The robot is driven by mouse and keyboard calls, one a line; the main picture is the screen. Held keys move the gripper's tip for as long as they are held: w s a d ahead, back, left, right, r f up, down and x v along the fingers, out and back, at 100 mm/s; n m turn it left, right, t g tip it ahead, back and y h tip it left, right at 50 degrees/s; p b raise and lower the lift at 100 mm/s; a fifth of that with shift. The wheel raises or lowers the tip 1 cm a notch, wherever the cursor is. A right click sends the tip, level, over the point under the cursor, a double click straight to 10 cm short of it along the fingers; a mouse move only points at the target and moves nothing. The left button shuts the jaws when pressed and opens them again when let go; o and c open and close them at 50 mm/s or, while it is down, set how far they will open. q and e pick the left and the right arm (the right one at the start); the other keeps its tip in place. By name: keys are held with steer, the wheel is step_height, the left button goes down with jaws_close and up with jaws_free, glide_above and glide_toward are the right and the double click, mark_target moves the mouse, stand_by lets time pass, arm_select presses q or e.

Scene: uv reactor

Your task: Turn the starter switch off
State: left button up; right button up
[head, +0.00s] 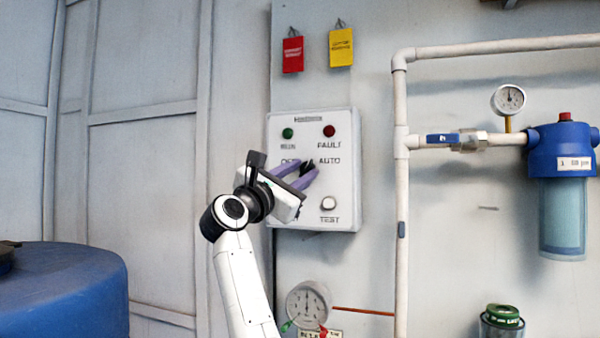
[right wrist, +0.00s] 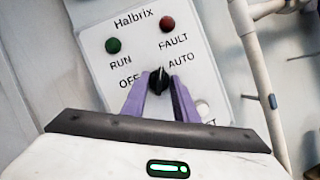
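The starter switch is a black rotary knob (head: 306,168) on a white control box (head: 345,180) on the wall. It also shows in the right wrist view (right wrist: 158,79), with the label OFF to its left and AUTO to its upper right. The pointer's exact setting is too small to read. My right gripper (head: 307,168) is at the box face, its two purple fingers on either side of the knob. In the right wrist view the fingertips (right wrist: 160,82) sit close beside the knob; whether both press on it I cannot tell. My left gripper is not in view.
The box has a green RUN lamp (right wrist: 113,45), a red FAULT lamp (right wrist: 167,23) and a white TEST button (head: 328,203). A white pipe (head: 401,230) runs close to its right. A gauge (head: 308,304) is below, and a blue barrel (head: 60,290) stands at lower left.

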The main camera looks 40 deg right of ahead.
jaws_close()
